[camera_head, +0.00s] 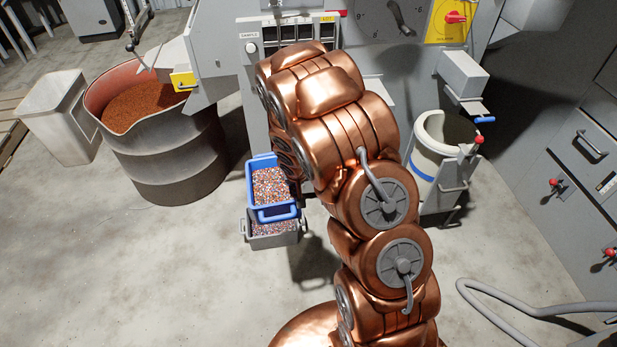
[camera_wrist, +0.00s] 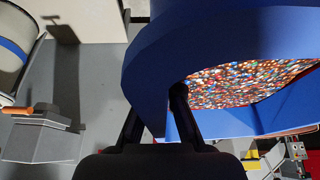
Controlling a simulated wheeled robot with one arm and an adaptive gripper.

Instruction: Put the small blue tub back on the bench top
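The small blue tub (camera_head: 262,213) holds multicoloured granules and shows left of my arm in the head view. It overlaps a grey bin below it. In the wrist view the blue tub (camera_wrist: 165,55) fills the upper right. My gripper (camera_wrist: 157,105) has one dark finger over the inside of the tub and the other outside, with the blue rim between them. It appears shut on that rim. In the head view my arm hides the gripper. I cannot pick out the bench top.
The grey bin (camera_head: 270,242) also holds granules. A drum (camera_head: 170,165) with copper-coloured grains and a pale bin (camera_head: 58,125) stand at left. A white bucket (camera_head: 428,160) is right of my arm. A grey hose (camera_head: 500,322) lies at lower right. The floor at lower left is clear.

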